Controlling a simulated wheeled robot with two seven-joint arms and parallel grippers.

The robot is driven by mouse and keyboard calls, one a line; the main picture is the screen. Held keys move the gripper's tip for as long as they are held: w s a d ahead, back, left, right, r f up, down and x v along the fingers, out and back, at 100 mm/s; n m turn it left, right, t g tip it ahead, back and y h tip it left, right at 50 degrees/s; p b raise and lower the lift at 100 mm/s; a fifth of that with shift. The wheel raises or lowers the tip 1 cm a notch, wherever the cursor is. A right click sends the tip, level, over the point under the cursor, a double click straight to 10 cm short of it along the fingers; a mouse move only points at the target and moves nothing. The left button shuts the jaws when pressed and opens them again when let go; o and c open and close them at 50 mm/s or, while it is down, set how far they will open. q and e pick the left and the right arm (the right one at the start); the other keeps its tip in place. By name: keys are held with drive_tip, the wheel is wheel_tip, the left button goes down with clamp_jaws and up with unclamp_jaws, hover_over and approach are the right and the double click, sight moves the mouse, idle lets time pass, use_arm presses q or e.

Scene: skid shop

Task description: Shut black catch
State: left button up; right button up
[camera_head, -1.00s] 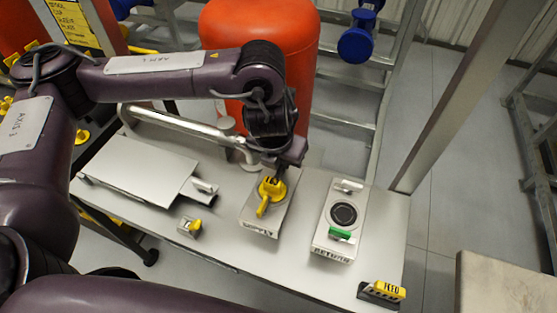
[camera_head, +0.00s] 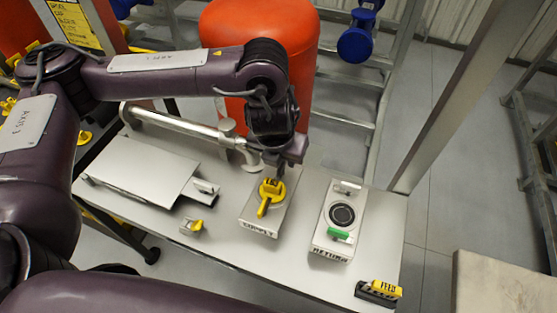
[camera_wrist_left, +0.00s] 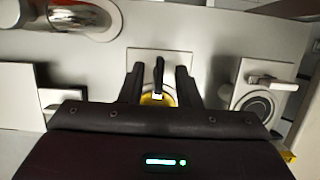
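My left gripper (camera_head: 272,172) hangs over the far side of the middle block (camera_head: 257,224), which carries a yellow round part with a lever (camera_head: 268,196). In the left wrist view the left gripper (camera_wrist_left: 158,88) is open, with one finger on each side of a narrow black upright bar (camera_wrist_left: 158,74). This bar looks like the black catch. It stands in front of the yellow part (camera_wrist_left: 157,100), and gaps show between it and both fingers. In the head view the bar is hard to make out beneath the gripper. My right gripper is not in view.
On the right is a block marked RETURN (camera_head: 329,246) with a dark round port and green tab. A flat panel (camera_head: 140,170) and a metal pipe (camera_head: 170,121) lie to the left. An orange tank (camera_head: 262,40) stands behind.

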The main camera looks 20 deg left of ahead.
use_arm(q)
drive_tip(key=shift+r+p, duration=2.5)
drive_tip(key=shift+r, duration=0.35)
drive_tip(key=shift+f, duration=0.1)
drive_tip(key=shift+f+b, duration=0.1)
drive_tip(key=shift+b, duration=0.35)
drive_tip(key=m+b, duration=0.2)
drive_tip(key=shift+m+h, duration=0.3)
drive_tip(key=shift+h, duration=0.1)
drive_tip(key=shift+a+r+m+h+b, duration=0.1)
drive_tip(key=shift+r+m+h+b, duration=0.15)
drive_tip(key=shift+m+b, duration=0.65)
drive_tip(key=shift+r+m+g+h, duration=0.25)
drive_tip(key=shift+r+m+g, duration=0.05)
drive_tip(key=shift+m, duration=0.9)
